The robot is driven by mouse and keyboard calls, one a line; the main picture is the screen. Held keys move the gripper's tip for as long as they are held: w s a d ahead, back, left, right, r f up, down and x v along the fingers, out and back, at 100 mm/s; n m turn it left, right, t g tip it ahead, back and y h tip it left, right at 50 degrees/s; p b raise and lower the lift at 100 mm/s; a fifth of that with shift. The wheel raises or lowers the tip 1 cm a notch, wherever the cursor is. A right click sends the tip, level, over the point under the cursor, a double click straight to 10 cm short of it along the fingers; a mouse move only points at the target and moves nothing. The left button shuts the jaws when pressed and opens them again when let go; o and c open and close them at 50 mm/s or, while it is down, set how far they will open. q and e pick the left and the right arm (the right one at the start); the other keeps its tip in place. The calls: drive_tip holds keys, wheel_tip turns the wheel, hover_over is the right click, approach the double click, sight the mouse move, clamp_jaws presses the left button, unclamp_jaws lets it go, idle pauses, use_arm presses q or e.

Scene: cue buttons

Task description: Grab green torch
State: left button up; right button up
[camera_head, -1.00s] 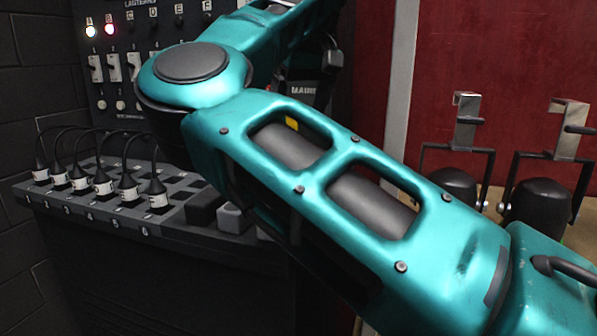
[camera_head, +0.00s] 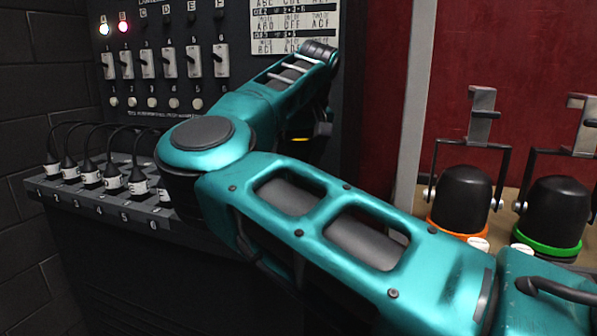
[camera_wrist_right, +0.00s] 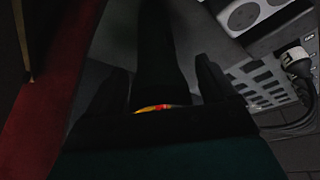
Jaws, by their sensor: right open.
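A black rounded lamp-like body (camera_head: 556,205) with a green ring (camera_head: 548,246) stands at the far right of the head view under a metal bracket. It is the only green-marked item of this kind that I see. My right arm crosses the head view; its gripper is mostly hidden behind the arm there. In the right wrist view my right gripper (camera_wrist_right: 160,66) has its two dark fingers apart. A dark cylinder-like shape with a red and yellow band (camera_wrist_right: 160,108) shows between them; I cannot tell what it is. My left gripper is not in view.
A similar black body with an orange ring (camera_head: 464,195) stands left of the green one. A switch panel (camera_head: 160,60) with two lit lamps is at the back left. Several black cable plugs (camera_head: 92,172) stand on a numbered ledge.

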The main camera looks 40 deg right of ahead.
drive_tip(key=shift+c, duration=1.3)
drive_tip(key=shift+r, duration=0.1)
drive_tip(key=c, duration=1)
